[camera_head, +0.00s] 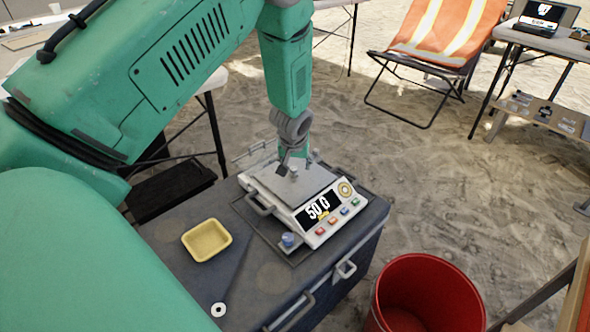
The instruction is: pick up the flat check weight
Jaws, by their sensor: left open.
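A white digital scale (308,211) stands on the dark case (215,260), and its display reads 50 G. My left gripper (291,168) reaches down from above over the scale's grey plate (310,184). Its jaws are open. A small grey piece (294,174) shows at the fingertips on the plate; it may be the flat check weight, but it is too small and too covered to tell. A flat pale ring with a dark hole (218,310) lies near the case's front edge, apart from the gripper. My right gripper is out of view.
A shallow yellow tray (207,240) sits empty on the case, left of the scale. A small blue-topped knob (288,240) is at the scale's front corner. A red bucket (428,295) stands on the sand at right. An orange folding chair (440,35) stands behind.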

